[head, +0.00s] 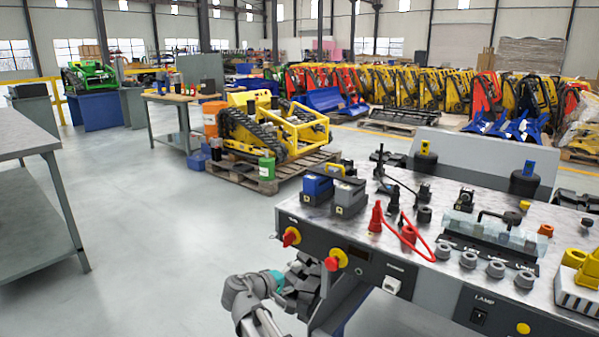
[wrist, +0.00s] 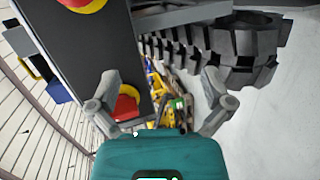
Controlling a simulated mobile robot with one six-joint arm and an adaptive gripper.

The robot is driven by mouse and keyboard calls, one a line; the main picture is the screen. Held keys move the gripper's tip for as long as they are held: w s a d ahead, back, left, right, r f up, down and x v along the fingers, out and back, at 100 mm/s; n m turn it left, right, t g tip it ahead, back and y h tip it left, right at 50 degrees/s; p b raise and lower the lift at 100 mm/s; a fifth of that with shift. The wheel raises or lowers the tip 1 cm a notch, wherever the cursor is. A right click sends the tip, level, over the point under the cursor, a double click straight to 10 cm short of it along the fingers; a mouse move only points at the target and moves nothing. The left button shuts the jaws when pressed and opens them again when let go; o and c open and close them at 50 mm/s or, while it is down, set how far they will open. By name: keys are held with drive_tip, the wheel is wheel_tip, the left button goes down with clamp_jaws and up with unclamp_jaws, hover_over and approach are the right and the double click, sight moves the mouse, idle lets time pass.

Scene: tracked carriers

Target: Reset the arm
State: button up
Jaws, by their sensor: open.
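My gripper (wrist: 160,92) is open in the wrist view, its two grey fingers spread wide with nothing held between them. Its teal body fills the lower middle of that view. In the head view my arm is low, in front of the bench's front panel, and the fingers cannot be made out clearly. A red knob on a yellow plate (wrist: 126,106) shows just inside the left finger in the wrist view; I cannot tell whether they touch. Two such red knobs (head: 291,237) (head: 335,260) are on the panel in the head view.
The metal bench top (head: 350,215) at right carries battery-like blocks (head: 317,189), a red cable (head: 412,237) and several grey caps. A dark treaded part (wrist: 230,55) is close to the right finger. A grey table (head: 22,137) stands left. Open floor (head: 150,230) lies between.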

drive_tip(key=s+d+f+m+g+y, duration=0.1)
drive_tip(key=s+d+f+m+g, duration=0.1)
drive_tip(key=s+d+f+g, duration=0.3)
drive_tip(key=d+f+m+g+y, duration=0.1)
drive_tip(key=d+f+y, duration=0.15)
drive_tip(key=d, duration=0.55)
drive_tip(key=s+d+f+m+g+y, duration=0.2)
drive_tip(key=s+d+f+y, duration=0.15)
drive_tip(key=s, duration=0.25)
drive_tip(key=s+d+f+m+g+y, duration=0.2)
drive_tip(key=s+d+m+y, duration=0.1)
drive_tip(key=s+y, duration=0.15)
wheel_tip(320, 180, up, 37)
drive_tip(key=p, duration=3.7)
drive_tip(key=shift+s+h, duration=0.2)
drive_tip(key=shift+h, duration=0.25)
drive_tip(key=shift+a+r, duration=0.1)
